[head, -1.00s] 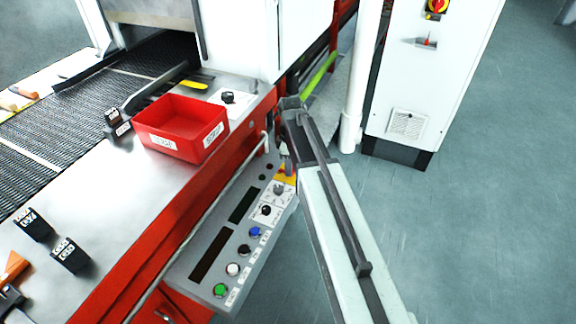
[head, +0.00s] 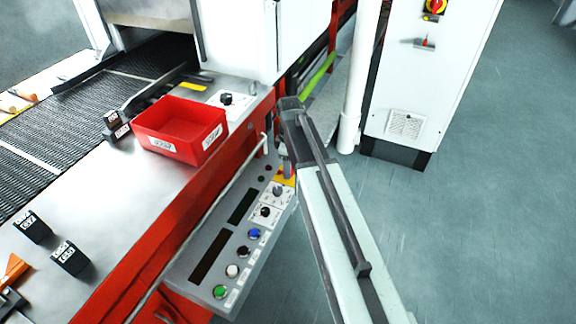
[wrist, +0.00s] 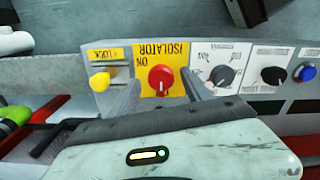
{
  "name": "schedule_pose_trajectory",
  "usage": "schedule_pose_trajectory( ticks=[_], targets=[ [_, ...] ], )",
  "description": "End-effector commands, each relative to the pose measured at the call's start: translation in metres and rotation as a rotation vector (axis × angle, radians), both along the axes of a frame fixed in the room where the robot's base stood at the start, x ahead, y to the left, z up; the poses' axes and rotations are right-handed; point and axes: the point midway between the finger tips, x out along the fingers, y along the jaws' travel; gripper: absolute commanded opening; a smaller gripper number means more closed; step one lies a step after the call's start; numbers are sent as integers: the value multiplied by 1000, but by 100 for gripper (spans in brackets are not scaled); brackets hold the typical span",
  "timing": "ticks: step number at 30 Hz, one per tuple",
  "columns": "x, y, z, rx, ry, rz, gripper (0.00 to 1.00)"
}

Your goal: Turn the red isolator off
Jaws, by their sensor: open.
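The red isolator knob (wrist: 161,80) sits on a yellow plate (wrist: 176,53) marked ISOLATOR and ON, in the middle of the wrist view. My gripper (wrist: 161,86) is open, with one finger on either side of the knob. I cannot tell whether either finger touches it. In the head view the knob is hidden by my arm, and only part of the yellow plate (head: 287,177) shows at the far end of the grey control panel (head: 215,247).
A red bin (head: 180,128) stands on the machine top. A white cabinet (head: 425,85) with another red-and-yellow switch (head: 436,7) stands right.

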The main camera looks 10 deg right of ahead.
Motion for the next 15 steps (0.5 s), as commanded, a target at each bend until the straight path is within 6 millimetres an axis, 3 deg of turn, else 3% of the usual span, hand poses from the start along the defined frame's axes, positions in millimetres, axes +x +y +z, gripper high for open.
schedule_pose_trajectory(
  ticks=[9, 15],
  targets=[
    [1, 0, 60, 0, -1, 0, 57],
    [2, 0, 76, -1, -2, 0, 57]
  ],
)
